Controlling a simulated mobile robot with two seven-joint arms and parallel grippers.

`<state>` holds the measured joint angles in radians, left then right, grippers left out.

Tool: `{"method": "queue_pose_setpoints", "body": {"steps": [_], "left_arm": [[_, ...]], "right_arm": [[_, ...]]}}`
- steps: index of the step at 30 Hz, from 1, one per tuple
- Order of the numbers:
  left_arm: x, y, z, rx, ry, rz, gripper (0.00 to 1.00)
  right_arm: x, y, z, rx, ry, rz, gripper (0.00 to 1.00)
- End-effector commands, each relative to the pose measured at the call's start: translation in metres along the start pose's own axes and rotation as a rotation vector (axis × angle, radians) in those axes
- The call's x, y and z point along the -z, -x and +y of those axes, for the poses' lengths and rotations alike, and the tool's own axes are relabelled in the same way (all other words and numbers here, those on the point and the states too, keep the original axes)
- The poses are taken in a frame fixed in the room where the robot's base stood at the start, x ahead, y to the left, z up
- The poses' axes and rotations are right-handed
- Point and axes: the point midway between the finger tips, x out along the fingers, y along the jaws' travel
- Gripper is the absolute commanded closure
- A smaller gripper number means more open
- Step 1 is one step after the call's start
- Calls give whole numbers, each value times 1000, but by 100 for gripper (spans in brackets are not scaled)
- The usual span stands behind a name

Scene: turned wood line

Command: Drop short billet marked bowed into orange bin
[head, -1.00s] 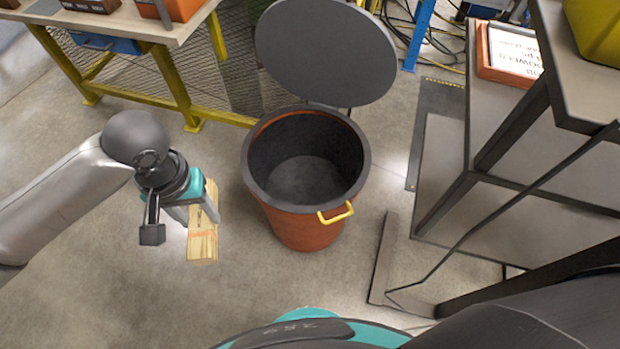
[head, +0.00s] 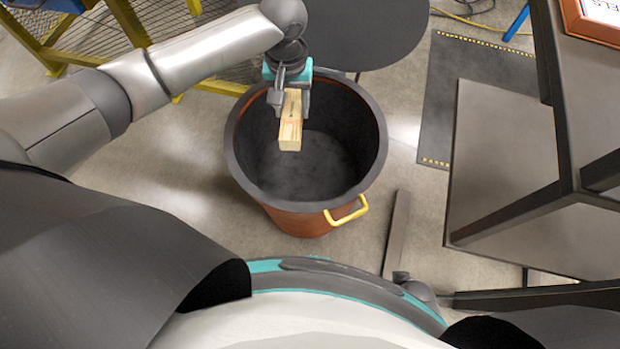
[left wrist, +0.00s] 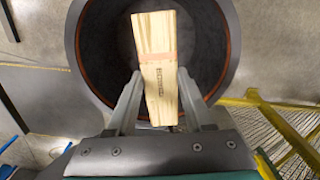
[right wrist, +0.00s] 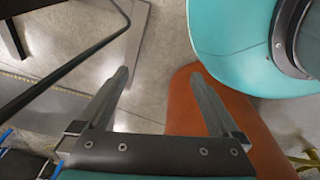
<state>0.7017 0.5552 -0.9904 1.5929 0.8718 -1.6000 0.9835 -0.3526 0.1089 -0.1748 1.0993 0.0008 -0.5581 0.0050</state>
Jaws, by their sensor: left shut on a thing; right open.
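The short wooden billet (head: 290,122) is held by my left gripper (head: 290,98) over the mouth of the orange bin (head: 300,219). In the left wrist view the billet (left wrist: 158,62) sits between the two fingers (left wrist: 158,100). It has a pink band and small dark lettering too small to read surely. The bin's dark inside (left wrist: 100,62) lies behind the billet in the left wrist view. My right gripper (right wrist: 160,85) is open and empty, with the orange bin wall beyond it.
A dark shelf frame (head: 520,205) stands at the right. A dark bar (head: 397,232) lies on the floor right of the bin.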

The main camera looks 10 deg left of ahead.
Motion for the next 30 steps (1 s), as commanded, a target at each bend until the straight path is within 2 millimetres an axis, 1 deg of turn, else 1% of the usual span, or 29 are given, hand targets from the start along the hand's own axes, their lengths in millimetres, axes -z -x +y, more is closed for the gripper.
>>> {"method": "queue_pose_setpoints", "body": {"steps": [1, 3, 6, 10, 17, 23, 30], "left_arm": [[8, -19, 4, -1, 12, 2, 100], [17, -32, 7, 1, 25, 3, 100], [25, -44, 10, 4, 39, 3, 100], [31, -52, 12, 5, 49, 5, 100], [33, -57, 12, 6, 52, 5, 100], [33, -64, 12, 7, 52, 5, 100], [33, -74, 12, 7, 51, 5, 100]], "right_arm": [[6, -13, 1, -3, -1, 9, 1], [13, -17, 2, -5, -2, 16, 1], [21, -20, 4, -8, -4, 24, 1], [27, -21, 5, -10, -4, 29, 1], [36, -16, 3, -8, -6, 37, 1], [52, -6, -1, -2, -9, 48, 1], [68, 13, -6, 5, -12, 61, 1]]}}
